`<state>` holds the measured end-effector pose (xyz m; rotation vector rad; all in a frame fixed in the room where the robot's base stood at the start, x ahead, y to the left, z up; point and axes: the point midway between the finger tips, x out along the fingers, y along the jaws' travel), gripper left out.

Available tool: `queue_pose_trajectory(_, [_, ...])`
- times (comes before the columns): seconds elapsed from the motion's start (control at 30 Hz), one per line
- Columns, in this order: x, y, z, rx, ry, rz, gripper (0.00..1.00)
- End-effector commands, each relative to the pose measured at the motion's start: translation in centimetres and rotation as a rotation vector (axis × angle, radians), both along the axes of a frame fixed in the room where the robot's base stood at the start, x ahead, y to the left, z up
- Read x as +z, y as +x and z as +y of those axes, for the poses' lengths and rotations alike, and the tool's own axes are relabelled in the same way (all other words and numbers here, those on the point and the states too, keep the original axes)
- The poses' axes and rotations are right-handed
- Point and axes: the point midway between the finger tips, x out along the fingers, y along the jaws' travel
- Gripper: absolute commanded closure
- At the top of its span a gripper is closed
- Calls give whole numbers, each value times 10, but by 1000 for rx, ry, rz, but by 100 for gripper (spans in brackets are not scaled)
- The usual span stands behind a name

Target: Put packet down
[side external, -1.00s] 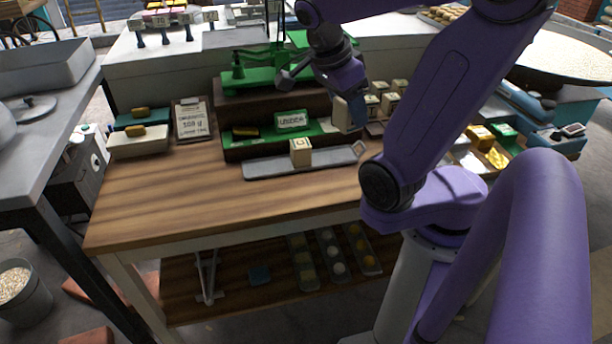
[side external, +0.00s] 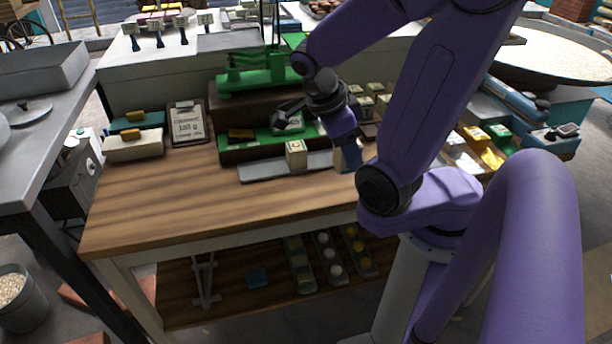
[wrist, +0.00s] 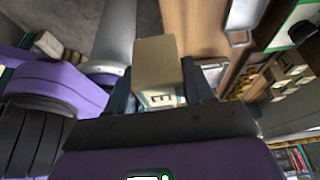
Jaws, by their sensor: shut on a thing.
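A beige packet (wrist: 158,72) with a dark letter on its face is held between the two fingers of my gripper (wrist: 160,92) in the wrist view. In the side view, my gripper (side external: 347,155) is low over the right end of a long grey tray (side external: 262,173). Part of the held packet (side external: 338,160) shows left of the fingers; I cannot tell whether it touches the tray. Another beige packet (side external: 296,155) stands upright on the tray, to the left of my gripper.
A clipboard (side external: 187,125) and block-like containers (side external: 133,146) lie at the left back. Several similar packets (side external: 368,103) stand behind my gripper. The wooden table (side external: 190,200) is clear in front and left.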

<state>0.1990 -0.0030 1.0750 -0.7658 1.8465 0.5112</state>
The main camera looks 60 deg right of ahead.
Motion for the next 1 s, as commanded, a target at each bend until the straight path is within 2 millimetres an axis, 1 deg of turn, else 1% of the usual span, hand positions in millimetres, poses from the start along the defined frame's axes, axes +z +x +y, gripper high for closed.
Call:
queue_pose_trajectory(0.3, [-19,41,0,2,1,4,85])
queue_pose_trajectory(0.6, [-52,68,0,1,1,6,85])
queue_pose_trajectory(0.8, [-68,81,-1,0,0,3,85])
queue_pose_trajectory(1.0, [-74,87,-1,1,0,1,85])
